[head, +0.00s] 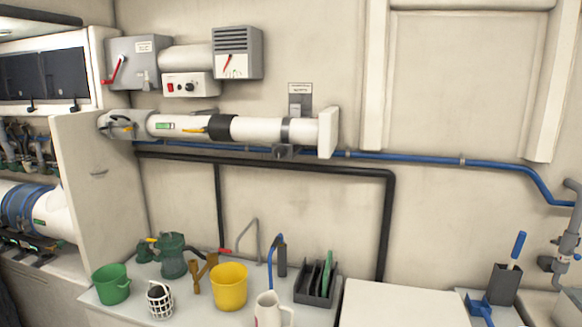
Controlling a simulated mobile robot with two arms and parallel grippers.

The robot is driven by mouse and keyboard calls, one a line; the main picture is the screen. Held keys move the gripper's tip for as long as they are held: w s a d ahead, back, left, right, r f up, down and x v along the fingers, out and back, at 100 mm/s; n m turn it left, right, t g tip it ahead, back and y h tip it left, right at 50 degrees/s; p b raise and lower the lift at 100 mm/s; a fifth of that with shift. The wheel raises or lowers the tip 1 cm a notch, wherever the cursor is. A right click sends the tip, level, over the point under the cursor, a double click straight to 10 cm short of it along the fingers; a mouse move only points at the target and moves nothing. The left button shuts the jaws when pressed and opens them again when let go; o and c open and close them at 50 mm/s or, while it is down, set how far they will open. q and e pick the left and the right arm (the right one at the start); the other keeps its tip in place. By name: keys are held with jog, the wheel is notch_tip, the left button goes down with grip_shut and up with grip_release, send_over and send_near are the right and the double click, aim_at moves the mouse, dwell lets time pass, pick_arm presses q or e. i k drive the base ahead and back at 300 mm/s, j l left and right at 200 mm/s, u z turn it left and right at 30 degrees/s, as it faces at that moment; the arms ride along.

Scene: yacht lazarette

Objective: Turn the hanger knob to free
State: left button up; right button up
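A white horizontal tube (262,130) with a black collar (220,127) runs along the back wall. A dark strap (286,131) goes around it near its right end. A small dark block with what looks like a knob (284,152) sits just below the strap; it is too small to tell which position it is set to. A grey bracket with a label plate (300,89) is on the wall above; its text is unreadable. Neither of my grippers is in view.
A blue pipe (410,159) and a black pipe (330,168) run below the tube. A green bucket (111,286), yellow bucket (229,288), white jug (268,312) and dark rack (316,287) stand on the counter. The air before the tube is clear.

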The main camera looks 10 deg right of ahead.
aim_at(279, 152)
jog(key=i+j+z, duration=0.15)
jog(key=z, duration=0.2)
jog(key=i+j+z, duration=0.1)
jog(key=z, duration=0.25)
jog(key=j+z, duration=0.35)
jog(key=i+j+z, duration=0.1)
jog(key=j, duration=0.55)
jog(key=i+j+z, duration=0.1)
jog(key=i+j, duration=0.15)
jog(key=j, duration=0.4)
jog(key=i+j+z, duration=0.1)
jog(key=j, duration=0.55)
jog(key=i+j+z, duration=0.1)
jog(key=j, duration=0.55)
jog(key=i+j+z, duration=0.15)
jog(key=j, duration=0.5)
